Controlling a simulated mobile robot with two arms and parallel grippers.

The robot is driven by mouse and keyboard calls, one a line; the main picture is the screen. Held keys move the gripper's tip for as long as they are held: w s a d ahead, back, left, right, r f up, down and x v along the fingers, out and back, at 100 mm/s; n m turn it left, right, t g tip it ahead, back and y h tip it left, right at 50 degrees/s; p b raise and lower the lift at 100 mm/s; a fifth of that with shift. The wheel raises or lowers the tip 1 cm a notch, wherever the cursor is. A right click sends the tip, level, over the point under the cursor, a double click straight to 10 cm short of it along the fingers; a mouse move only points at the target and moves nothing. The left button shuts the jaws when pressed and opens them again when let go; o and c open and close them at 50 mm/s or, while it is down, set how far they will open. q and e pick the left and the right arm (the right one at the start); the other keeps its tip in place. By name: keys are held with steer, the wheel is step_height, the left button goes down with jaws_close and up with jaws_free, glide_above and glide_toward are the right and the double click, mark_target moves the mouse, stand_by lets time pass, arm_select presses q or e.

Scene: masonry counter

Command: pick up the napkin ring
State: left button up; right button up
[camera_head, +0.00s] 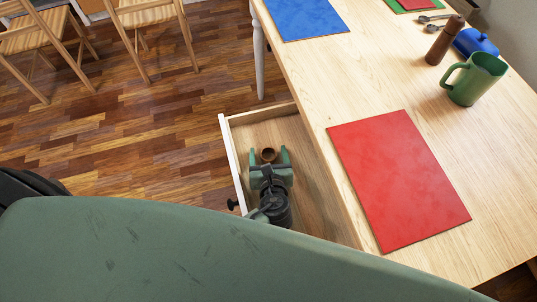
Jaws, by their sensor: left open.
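The napkin ring (268,155) is a small brown ring. It lies in the open wooden drawer (236,165) under the table's edge. My left gripper (269,158) is green and black and reaches down into the drawer. Its two fingers are apart, one on each side of the ring. I cannot tell whether either finger touches it. My right gripper is not in view.
The wooden table (330,90) carries a red mat (398,178), a blue mat (305,17), a green mug (475,80), a brown mill (445,40) and a blue lidded dish (476,43). Wooden chairs (150,18) stand at the upper left. The floor left of the drawer is clear.

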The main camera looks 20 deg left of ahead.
arm_select(q)
steer(key=c, duration=1.4)
steer(key=shift+r, duration=0.1)
